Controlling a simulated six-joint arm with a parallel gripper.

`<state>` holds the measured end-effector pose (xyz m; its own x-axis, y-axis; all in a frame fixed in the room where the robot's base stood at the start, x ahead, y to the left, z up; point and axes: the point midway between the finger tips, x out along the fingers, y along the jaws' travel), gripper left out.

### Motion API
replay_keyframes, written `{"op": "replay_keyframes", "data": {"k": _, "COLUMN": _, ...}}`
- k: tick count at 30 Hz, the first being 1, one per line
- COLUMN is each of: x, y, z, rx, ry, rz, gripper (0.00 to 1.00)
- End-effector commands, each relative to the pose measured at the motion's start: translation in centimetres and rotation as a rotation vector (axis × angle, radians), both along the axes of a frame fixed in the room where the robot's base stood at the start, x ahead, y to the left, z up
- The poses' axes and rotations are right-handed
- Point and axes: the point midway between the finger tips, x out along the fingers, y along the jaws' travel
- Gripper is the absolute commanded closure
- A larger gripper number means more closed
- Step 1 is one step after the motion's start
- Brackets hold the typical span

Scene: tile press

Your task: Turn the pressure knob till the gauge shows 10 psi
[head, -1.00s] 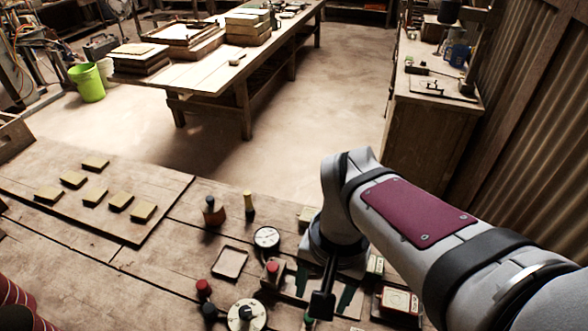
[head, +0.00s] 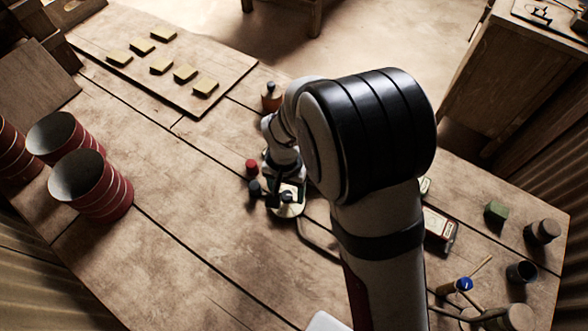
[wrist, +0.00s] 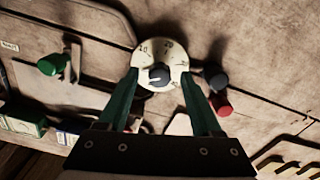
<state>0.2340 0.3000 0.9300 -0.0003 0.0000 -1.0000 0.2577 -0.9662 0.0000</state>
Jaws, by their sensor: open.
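The pressure knob is a dark knob (wrist: 159,75) at the middle of a round white dial (wrist: 147,54) with numbers around it. The dial's rim also shows in the head view (head: 290,211), partly covered by my gripper. My gripper (wrist: 161,80) is open, with its green fingers on either side of the knob, over the dial. I cannot tell whether they touch the knob. In the head view my gripper (head: 285,190) points down over the dial.
A red knob (head: 251,168) and a dark knob (head: 254,188) stand close beside the dial. A green-capped part (wrist: 52,64) lies left in the wrist view. Striped red cylinders (head: 92,186) stand left on the bench. Yellow tiles (head: 161,67) lie on a board; the bench's middle-left is clear.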

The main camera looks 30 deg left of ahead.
Motion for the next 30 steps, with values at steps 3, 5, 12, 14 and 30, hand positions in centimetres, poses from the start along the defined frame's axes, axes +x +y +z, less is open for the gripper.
{"op": "replay_keyframes", "data": {"k": 3, "x": 0.01, "y": 0.00, "z": -0.31, "rx": 0.000, "ry": -0.001, "rz": 0.000, "gripper": 0.34}}
{"op": "replay_keyframes", "data": {"k": 5, "x": 0.01, "y": 0.00, "z": -0.32, "rx": 0.000, "ry": -0.001, "rz": 0.000, "gripper": 0.34}}
{"op": "replay_keyframes", "data": {"k": 12, "x": 0.01, "y": -0.01, "z": -0.27, "rx": 0.000, "ry": -0.001, "rz": 0.001, "gripper": 0.55}}
{"op": "replay_keyframes", "data": {"k": 14, "x": 0.01, "y": -0.01, "z": -0.27, "rx": 0.000, "ry": -0.001, "rz": 0.001, "gripper": 0.66}}
{"op": "replay_keyframes", "data": {"k": 30, "x": 0.01, "y": -0.01, "z": -0.24, "rx": 0.000, "ry": 0.000, "rz": -0.024, "gripper": 1.00}}
